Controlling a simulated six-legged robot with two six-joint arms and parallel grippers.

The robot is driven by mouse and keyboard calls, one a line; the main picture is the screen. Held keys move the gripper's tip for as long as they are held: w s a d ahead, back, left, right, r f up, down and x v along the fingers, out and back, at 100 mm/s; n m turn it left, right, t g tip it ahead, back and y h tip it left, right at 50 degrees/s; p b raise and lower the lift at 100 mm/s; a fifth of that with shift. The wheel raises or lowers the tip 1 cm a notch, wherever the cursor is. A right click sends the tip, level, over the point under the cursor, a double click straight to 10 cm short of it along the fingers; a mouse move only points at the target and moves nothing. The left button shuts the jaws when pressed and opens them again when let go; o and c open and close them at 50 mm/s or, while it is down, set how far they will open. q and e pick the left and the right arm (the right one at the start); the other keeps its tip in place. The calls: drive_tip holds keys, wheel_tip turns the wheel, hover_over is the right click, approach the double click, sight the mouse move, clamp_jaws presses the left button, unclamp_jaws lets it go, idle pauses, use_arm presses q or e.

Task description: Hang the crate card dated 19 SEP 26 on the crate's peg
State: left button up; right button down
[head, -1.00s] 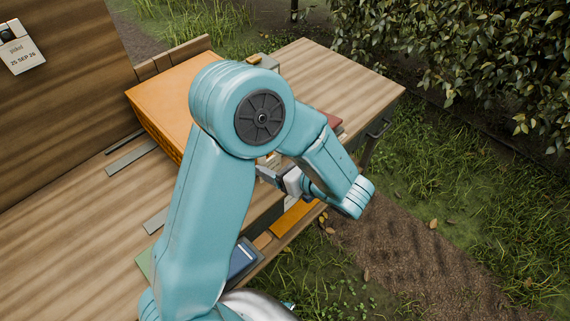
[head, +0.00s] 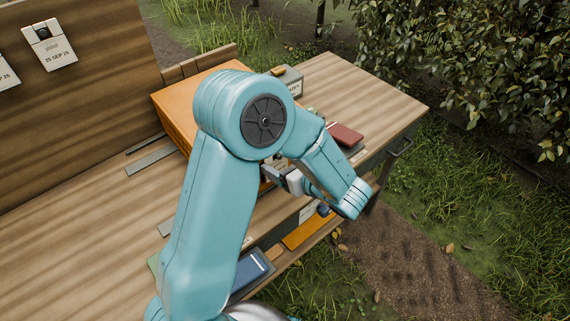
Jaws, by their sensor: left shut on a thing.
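My left gripper (head: 283,178) is in front of the orange crate (head: 172,112), partly behind my own left forearm. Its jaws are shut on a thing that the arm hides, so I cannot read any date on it. The crate stands on the wooden bench, and my arm covers most of its front; I cannot make out its peg. A white card (head: 52,48) reading 25 SEP 26 hangs on the upright board at the upper left. Another card (head: 6,74), cut off by the left edge, shows only 26. My right gripper is out of view.
The wooden bench (head: 95,215) is mostly clear at the left, with grey strips lying on it. A grey box (head: 288,80) and a red book (head: 345,135) are behind and right of my arm. A blue book (head: 250,270) is low down. Grass and a hedge lie beyond.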

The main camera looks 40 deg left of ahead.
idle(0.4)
use_arm(q)
drive_tip(key=o, duration=1)
drive_tip(key=shift+d, duration=0.1)
drive_tip(key=v, duration=1.6)
drive_tip(key=shift+b, duration=0.35)
drive_tip(key=shift+r, duration=0.1)
